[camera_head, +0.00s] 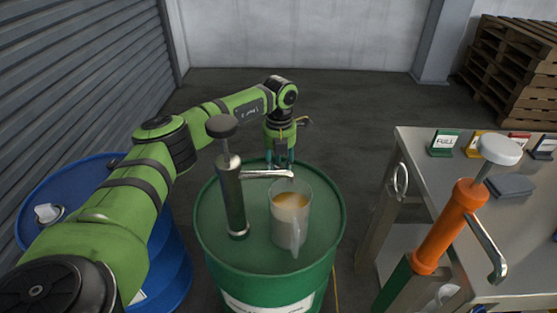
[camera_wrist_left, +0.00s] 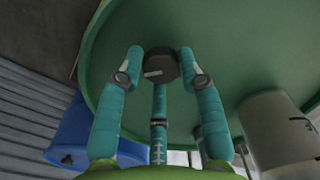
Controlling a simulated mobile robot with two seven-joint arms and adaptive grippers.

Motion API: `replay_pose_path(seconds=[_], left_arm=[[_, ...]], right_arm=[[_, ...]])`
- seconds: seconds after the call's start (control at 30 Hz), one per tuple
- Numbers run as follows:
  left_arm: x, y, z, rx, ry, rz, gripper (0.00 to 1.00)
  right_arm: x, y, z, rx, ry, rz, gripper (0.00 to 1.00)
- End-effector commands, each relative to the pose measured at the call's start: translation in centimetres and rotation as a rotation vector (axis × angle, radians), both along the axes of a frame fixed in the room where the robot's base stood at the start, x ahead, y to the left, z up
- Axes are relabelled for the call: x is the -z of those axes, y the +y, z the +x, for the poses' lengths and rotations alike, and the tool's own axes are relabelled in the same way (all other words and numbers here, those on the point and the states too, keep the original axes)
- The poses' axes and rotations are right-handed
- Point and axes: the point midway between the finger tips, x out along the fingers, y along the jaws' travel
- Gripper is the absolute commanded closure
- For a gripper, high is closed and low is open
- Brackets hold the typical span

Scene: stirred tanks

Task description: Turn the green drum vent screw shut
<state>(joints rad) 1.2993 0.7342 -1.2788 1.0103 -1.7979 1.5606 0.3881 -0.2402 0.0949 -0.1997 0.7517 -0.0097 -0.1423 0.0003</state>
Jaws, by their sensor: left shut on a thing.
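The green drum (camera_head: 325,215) stands in the middle of the head view, and its lid (camera_wrist_left: 235,50) fills much of the left wrist view. The vent screw is a dark, many-sided knob (camera_wrist_left: 160,65) on the lid near the far rim. My left gripper (camera_head: 281,161) reaches down from above at that rim. In the left wrist view its teal fingers (camera_wrist_left: 160,62) are closed around the knob. The screw is hidden behind the gripper and pitcher in the head view, and its thread is not visible. My right gripper is not in view.
A steel hand pump (camera_head: 232,195) and a clear pitcher (camera_head: 290,215) of pale liquid stand on the lid, close to my left gripper. A blue drum (camera_head: 175,260) is at left. At right are a table (camera_head: 420,155) with small signs and an orange pump (camera_head: 445,230).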

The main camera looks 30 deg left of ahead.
Motion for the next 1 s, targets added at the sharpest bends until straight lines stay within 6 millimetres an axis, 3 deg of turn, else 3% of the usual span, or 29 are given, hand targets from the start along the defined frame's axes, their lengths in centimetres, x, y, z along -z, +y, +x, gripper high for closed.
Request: replay_pose_path(seconds=[0.6,1.0], left_arm=[[-0.6,-0.4,0.5,0.576,-0.021,0.000,0.95],[-0.5,-0.6,0.4,0.836,-0.020,-0.002,0.95]], right_arm=[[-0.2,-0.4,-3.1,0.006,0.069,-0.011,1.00],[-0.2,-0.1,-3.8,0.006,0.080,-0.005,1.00]])
